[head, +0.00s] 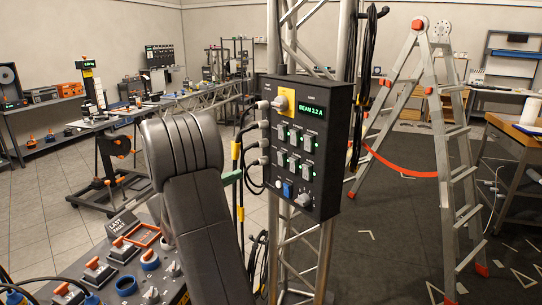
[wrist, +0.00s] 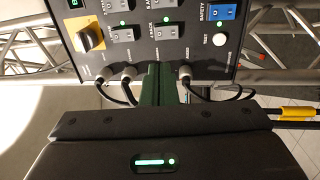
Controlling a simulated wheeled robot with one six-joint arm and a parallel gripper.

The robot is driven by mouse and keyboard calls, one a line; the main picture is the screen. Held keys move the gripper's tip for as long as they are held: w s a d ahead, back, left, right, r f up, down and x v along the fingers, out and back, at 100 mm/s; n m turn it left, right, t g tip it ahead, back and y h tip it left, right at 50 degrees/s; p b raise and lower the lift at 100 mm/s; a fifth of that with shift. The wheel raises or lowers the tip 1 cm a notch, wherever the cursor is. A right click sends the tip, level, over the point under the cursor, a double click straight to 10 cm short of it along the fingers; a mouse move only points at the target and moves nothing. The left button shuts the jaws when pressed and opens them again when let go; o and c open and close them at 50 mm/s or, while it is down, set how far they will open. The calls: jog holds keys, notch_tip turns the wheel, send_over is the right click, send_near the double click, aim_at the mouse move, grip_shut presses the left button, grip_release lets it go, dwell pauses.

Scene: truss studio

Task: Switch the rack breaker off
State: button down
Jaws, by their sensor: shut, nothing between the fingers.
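The black breaker box (head: 298,147) hangs on the truss, with several paired rocker breakers and small green lights on its face. In the wrist view, a breaker (wrist: 165,31) labelled what looks like "RACK" has a lit green light; the same one seems to be at the lower left of the breaker group in the head view (head: 281,158).
Cable plugs (head: 262,125) and black cables stick out at the box's left. A yellow-backed rotary knob (head: 281,104), blue safety switch (head: 288,190) and white test button (wrist: 219,40) surround the breakers. A ladder (head: 450,150) stands right. A control desk (head: 120,265) is at lower left.

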jog(key=shift+s, duration=0.1)
jog(key=p, duration=0.4)
send_near(280, 156)
jog(key=x, duration=0.6)
jog(key=shift+w+d, duration=0.3)
jog(key=shift+w, duration=0.05)
jog(key=shift+d, duration=0.15)
